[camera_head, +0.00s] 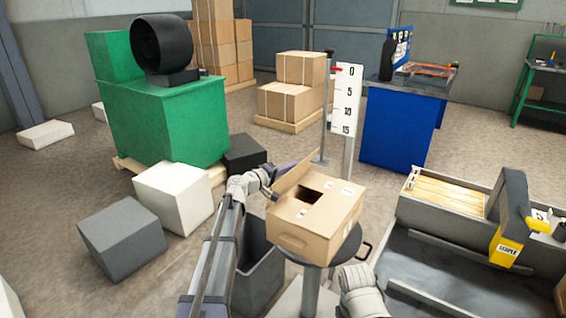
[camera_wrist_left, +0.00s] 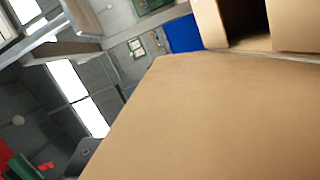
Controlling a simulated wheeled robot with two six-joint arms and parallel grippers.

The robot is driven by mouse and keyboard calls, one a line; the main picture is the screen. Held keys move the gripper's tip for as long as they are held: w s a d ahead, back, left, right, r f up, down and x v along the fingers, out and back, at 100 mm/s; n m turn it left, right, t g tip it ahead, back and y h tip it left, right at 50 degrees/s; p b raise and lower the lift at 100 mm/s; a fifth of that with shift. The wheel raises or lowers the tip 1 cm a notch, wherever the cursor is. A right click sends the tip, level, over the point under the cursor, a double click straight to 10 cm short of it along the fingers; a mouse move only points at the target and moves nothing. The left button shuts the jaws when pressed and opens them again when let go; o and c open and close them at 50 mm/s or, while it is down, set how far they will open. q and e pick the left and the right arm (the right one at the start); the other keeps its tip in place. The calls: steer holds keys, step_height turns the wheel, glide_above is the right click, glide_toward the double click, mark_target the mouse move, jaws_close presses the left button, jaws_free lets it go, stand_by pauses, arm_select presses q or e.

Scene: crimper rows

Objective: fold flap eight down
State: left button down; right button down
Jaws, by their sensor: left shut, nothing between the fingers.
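A cardboard box (camera_head: 315,235) sits on a round dark stool (camera_head: 345,252) in the head view. Its top has a dark opening in the middle and small white labels, too small to read. One long flap (camera_head: 297,172) at the box's left side stands up, tilted; the other top panels lie about flat. My left gripper (camera_head: 273,197) is shut and empty, beside the outer left side of the raised flap; I cannot tell whether it touches. In the left wrist view a broad cardboard panel (camera_wrist_left: 215,120) fills the near right, with the opening beyond. My right gripper is out of view.
A post with a numbered scale board (camera_head: 346,100) stands behind the box. A grey bin (camera_head: 260,275) is below left. White (camera_head: 175,195) and grey blocks lie on the left floor. A grey workbench with a yellow holder (camera_head: 507,248) is at right.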

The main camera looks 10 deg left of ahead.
arm_select(q)
steer(key=s+d+f+m+y+b, duration=0.1)
steer(key=s+d+f+m+y, duration=0.1)
steer(key=d+f+m, duration=0.2)
steer(key=shift+s+d+f+m+y, duration=0.2)
steer(key=shift+s+d+m+y, duration=0.2)
steer(key=shift+d+m, duration=1.6)
steer(key=shift+a, duration=0.2)
